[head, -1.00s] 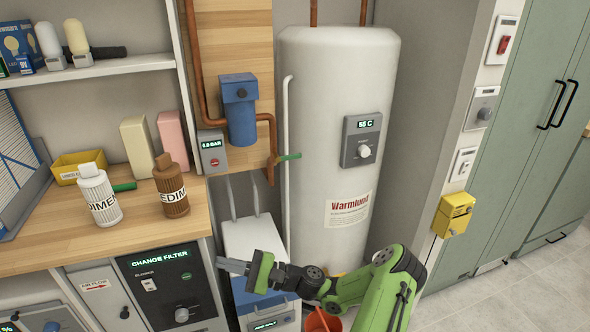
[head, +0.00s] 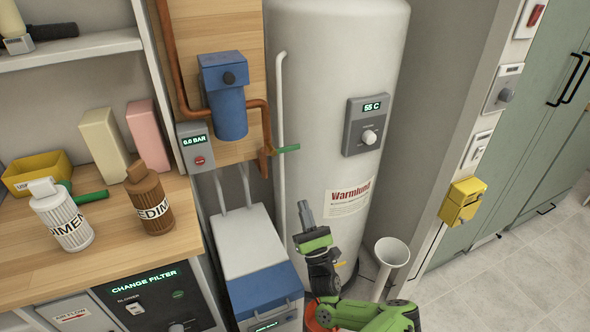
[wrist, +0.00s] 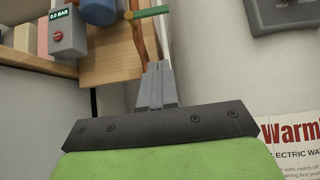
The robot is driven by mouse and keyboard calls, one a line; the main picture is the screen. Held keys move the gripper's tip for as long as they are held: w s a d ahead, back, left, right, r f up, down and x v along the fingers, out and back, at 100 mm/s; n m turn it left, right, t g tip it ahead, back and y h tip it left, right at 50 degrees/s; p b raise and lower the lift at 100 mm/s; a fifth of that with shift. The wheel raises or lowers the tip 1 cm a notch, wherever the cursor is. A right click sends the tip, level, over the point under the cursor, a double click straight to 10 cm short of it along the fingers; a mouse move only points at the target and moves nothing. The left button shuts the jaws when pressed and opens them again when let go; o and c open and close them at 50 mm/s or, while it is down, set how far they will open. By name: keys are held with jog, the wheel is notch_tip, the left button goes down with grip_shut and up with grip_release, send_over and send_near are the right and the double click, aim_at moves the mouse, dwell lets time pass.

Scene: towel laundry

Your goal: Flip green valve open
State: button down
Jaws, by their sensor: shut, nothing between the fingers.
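The green valve handle (head: 286,149) sticks out roughly sideways to the right from the lower end of the copper pipe (head: 265,125), beside the white vertical pipe. It also shows in the wrist view (wrist: 150,12) at the top, with the pipe below it. My gripper (head: 305,210) is shut and empty, pointing up in front of the white tank. It is below the handle and apart from it. In the wrist view the closed grey fingers (wrist: 157,78) point up towards the handle.
The tall white tank (head: 330,90) stands behind my gripper. A white and blue softener box (head: 245,245) stands lower left.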

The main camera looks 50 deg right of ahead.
jog(key=p, duration=0.4)
send_near(286, 149)
jog(key=w+d, duration=0.4)
notch_tip(286, 149, up, 3)
jog(key=shift+s+d+f+p, duration=0.1)
jog(key=shift+p, duration=0.4)
jog(key=shift+n+y, duration=0.3)
jog(key=shift+y, duration=0.2)
jog(key=n+t+y, duration=0.1)
jog(key=n+y, duration=0.1)
jog(key=shift+s+d+n, duration=0.1)
jog(key=shift+n, duration=0.2)
jog(key=shift+r+n+t+y, duration=0.25)
jog(key=shift+n+t+y, duration=0.15)
jog(key=shift+n+y, duration=0.3)
